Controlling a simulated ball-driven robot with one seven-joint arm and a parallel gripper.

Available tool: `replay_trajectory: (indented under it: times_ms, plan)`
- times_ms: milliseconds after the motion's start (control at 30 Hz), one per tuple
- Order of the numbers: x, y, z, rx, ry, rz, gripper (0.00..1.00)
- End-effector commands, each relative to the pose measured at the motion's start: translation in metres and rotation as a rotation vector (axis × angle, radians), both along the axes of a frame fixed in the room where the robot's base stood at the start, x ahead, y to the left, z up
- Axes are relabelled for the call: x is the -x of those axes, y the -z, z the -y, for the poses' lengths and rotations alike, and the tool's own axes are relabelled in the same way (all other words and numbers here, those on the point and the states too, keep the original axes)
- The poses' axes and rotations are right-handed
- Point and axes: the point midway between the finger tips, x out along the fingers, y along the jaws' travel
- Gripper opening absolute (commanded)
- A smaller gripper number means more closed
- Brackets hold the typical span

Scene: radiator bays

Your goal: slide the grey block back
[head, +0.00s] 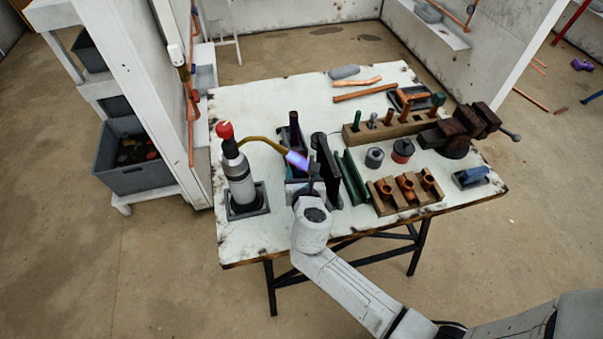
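A grey block (297,171) sits at the middle of the bench, partly hidden behind my wrist, with a dark upright piece (294,133) rising at its far side. A blow torch (239,178) stands in a dark square base to the left. Its brass tube bends right and a blue-violet flame (296,160) points at the block area. My gripper (318,180) is over the bench beside the block, mostly hidden by my wrist. I cannot tell whether it touches the block or whether its fingers are open or shut.
Green upright plates (352,177) stand close to the right. Beyond them are a wooden rack of copper fittings (407,191), small tins (402,150), a longer wooden rack (385,128) and a rusty vise (462,130). Copper pipes (364,92) lie at the back. The bench's back left is clear.

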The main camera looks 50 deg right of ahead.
Motion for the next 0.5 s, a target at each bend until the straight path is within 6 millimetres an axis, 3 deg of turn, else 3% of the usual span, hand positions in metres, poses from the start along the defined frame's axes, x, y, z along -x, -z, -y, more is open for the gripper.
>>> replay_trajectory:
  times_ms: [67,500]
  plan:
    - [0.0001,-0.0001,-0.0001,0.000,0.000,0.000,0.50]
    - [0.0001,-0.0002,-0.0004,0.000,-0.001,0.000,0.08]
